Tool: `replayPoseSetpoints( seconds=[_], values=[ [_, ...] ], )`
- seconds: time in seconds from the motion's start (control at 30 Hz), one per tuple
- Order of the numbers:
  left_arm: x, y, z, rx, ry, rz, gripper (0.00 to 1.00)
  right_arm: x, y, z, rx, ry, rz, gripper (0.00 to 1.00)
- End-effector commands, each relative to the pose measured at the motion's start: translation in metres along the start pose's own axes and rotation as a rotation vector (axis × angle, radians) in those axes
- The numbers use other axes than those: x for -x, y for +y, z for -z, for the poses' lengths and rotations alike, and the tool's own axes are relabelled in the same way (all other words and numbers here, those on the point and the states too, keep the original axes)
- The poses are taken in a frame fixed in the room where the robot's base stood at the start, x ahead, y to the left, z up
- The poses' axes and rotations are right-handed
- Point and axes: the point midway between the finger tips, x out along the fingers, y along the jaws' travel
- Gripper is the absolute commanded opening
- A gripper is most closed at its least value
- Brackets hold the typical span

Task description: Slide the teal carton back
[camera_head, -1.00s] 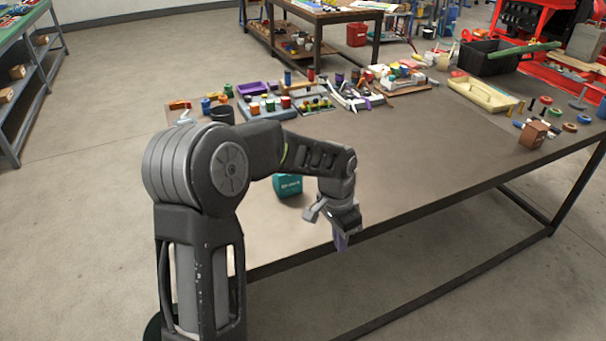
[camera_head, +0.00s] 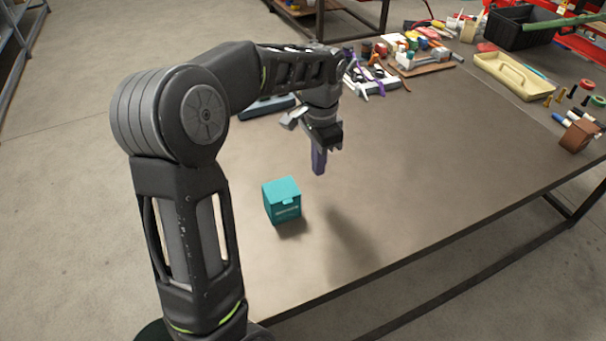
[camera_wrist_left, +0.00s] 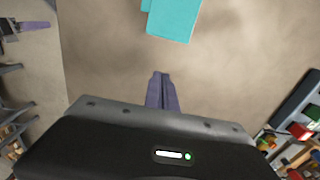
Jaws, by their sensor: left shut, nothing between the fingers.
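The teal carton (camera_head: 282,200) stands upright on the near left part of the table, in full view of the head camera. It also shows at the top edge of the left wrist view (camera_wrist_left: 174,18), partly cut off. My left gripper (camera_head: 318,172) is shut and empty, with its purple fingers pointing down. It hangs above the table, to the right of the carton and a little farther back in the head view, apart from it. The shut fingers show in the left wrist view (camera_wrist_left: 161,90). My right gripper is not in view.
The table (camera_head: 400,180) is bare around the carton and to its right. Small parts and blocks crowd the back of the table. A cream tray (camera_head: 515,75), a black bin (camera_head: 520,28) and a brown box (camera_head: 579,136) stand at the right.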

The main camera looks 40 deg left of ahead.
Motion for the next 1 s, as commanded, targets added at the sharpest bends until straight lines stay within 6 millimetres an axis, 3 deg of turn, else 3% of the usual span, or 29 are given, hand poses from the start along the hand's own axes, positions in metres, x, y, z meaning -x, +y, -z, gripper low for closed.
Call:
replayPoseSetpoints(
  seconds=[0.37, 0.57, 0.77, 1.0],
  values=[
    [0.001, 0.0, -0.001, -0.001, -0.002, 0.0, 0.0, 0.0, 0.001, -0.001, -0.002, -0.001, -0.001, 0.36],
    [-0.008, -0.001, -0.001, 0.0, -0.002, 0.0, 0.0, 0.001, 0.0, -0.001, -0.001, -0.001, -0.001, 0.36],
    [-0.035, 0.0, -0.001, 0.0, -0.005, -0.002, 0.0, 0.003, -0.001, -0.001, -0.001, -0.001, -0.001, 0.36],
    [-0.083, 0.001, -0.002, 0.0, -0.006, -0.004, 0.0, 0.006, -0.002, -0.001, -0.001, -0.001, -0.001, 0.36]
  ],
)
